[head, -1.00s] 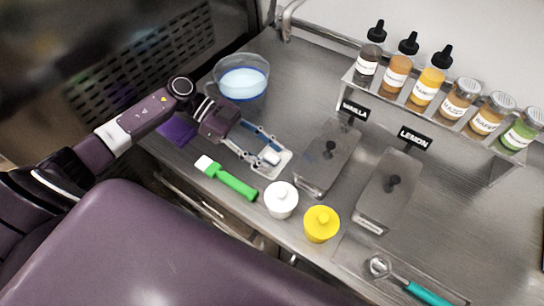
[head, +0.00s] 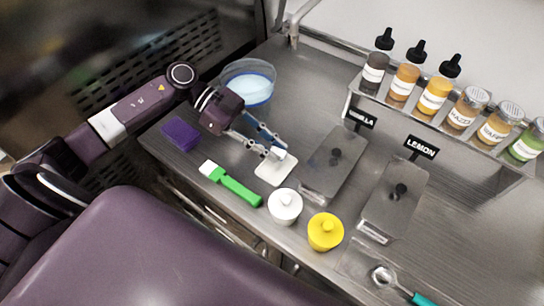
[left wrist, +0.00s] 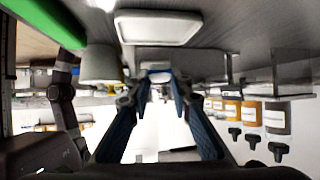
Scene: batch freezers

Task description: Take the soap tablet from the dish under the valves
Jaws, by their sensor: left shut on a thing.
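The soap tablet (head: 278,153) is a small white piece held between the fingertips of my left gripper (head: 268,148). The gripper is shut on it and holds it just above the far end of a flat white dish (head: 272,174). The dish lies on the steel counter, with its lower part bare in the head view. In the left wrist view the dish (left wrist: 158,29) is at the top, apart from the fingertips. The tablet (left wrist: 158,76) shows there as a small pale piece with blue at its edge, between the fingers. My right gripper is in neither view.
A clear bowl of pale liquid (head: 248,88) and a purple sponge (head: 181,134) are near the gripper. A green brush (head: 235,186), white tub (head: 285,207) and yellow tub (head: 325,232) line the front. Lidded steel pans (head: 338,160) stand right, below a bottle shelf (head: 425,120).

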